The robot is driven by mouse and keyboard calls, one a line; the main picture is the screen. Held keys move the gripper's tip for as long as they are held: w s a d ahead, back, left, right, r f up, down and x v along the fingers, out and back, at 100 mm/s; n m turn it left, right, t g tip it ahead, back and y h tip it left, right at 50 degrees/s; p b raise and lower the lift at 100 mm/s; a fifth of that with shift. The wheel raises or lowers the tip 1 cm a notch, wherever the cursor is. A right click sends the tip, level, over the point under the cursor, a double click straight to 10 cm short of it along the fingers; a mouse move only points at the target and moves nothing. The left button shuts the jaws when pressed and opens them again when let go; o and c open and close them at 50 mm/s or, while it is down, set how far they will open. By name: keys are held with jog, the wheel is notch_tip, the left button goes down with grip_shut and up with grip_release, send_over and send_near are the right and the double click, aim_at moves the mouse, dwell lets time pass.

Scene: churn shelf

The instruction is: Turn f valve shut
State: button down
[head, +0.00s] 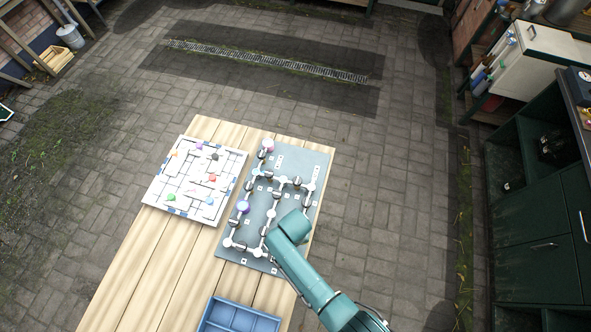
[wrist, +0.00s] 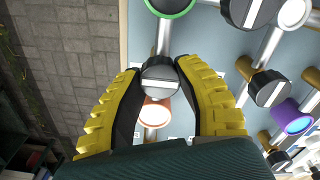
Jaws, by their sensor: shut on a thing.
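The grey-blue panel (head: 286,163) with white pipes and several dark valve knobs lies on the wooden table. In the wrist view my gripper (wrist: 159,68) has its two yellow-ribbed fingers shut on a black valve knob (wrist: 158,77). The knob's pale bar looks roughly crosswise to the pipe (wrist: 163,37) beyond it. I cannot read a letter beside this knob, so which valve it is cannot be told. In the head view my teal arm covers the panel's lower right, and my fingers are hidden.
In the wrist view other black knobs (wrist: 268,90) stand to the right, with a green-ringed fitting (wrist: 170,5) above and an orange one (wrist: 155,112) below. A white maze-like board (head: 158,190) lies left on the table. A blue tray (head: 208,312) is at the front.

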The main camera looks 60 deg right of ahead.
jog(key=shift+s+f, duration=0.1)
jog(key=c, duration=0.6)
grip_release()
notch_tip(320, 180, up, 12)
dwell(0.5)
